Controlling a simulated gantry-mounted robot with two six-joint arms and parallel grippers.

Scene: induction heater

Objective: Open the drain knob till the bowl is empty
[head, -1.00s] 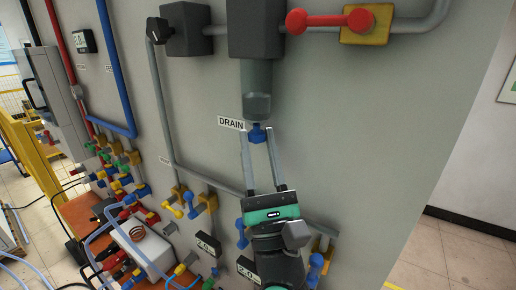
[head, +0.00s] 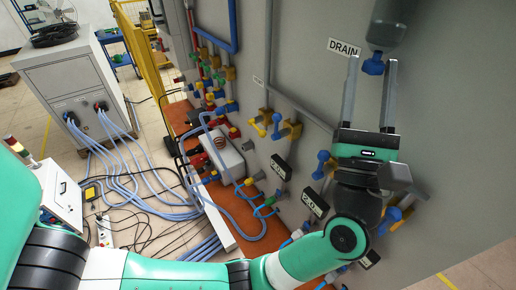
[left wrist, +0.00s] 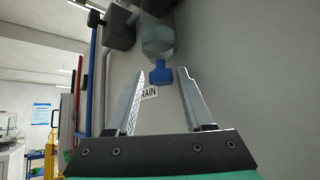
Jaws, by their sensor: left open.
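The blue drain knob (head: 374,64) sits under the grey see-through bowl (head: 387,36) on the wall panel, beside the DRAIN label (head: 345,48). My left gripper (head: 371,68) is open, with its two fingers pointing up on either side of the knob. In the left wrist view the knob (left wrist: 160,72) shows between and slightly beyond the fingertips (left wrist: 160,73), with gaps on both sides. The bowl (left wrist: 158,40) stands above it; its liquid level cannot be told clearly. My right gripper is not in view.
A pipe (head: 300,107) runs across the panel to the left. A white cabinet (head: 75,75) with blue hoses stands at the far left.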

